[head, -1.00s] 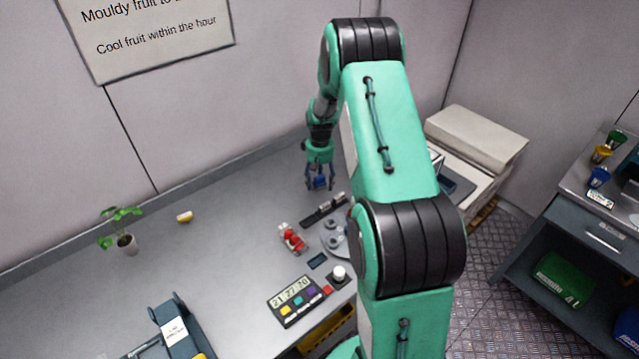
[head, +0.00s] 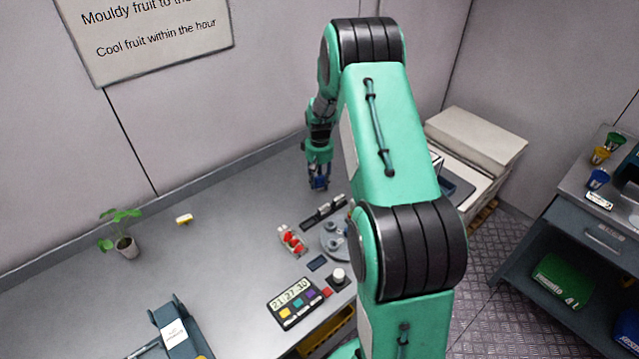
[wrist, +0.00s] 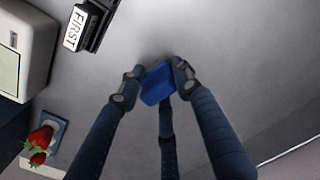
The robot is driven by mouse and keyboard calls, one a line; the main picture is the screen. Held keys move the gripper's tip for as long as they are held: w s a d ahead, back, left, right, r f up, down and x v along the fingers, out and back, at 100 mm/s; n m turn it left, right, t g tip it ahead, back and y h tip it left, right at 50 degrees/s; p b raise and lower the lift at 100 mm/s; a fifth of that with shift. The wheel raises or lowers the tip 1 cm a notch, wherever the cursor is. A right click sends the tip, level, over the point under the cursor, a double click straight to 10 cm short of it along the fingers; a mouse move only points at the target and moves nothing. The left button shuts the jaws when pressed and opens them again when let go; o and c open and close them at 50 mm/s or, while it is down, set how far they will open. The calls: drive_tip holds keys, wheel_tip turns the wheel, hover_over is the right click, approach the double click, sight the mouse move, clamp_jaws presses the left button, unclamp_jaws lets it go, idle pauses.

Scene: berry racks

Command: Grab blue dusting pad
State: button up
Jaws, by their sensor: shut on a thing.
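The blue dusting pad (wrist: 157,84) is between my gripper's fingers in the wrist view, with fingers touching it on both sides and a third finger below it. In the head view the pad (head: 320,183) is a small blue patch at the fingertips. My gripper (head: 318,184) points down over the back of the grey worktop and is shut on the pad. I cannot tell whether the pad still touches the worktop.
A black block reading FIRST (wrist: 84,28) stands near the gripper. A potted plant (head: 126,245) stands left. The worktop's middle is clear.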

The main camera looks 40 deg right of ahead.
sight(320, 177)
wheel_tip(320, 177, up, 9)
drive_tip(key=shift+r+p, duration=0.1)
drive_tip(key=shift+p, duration=0.45)
idle(0.5)
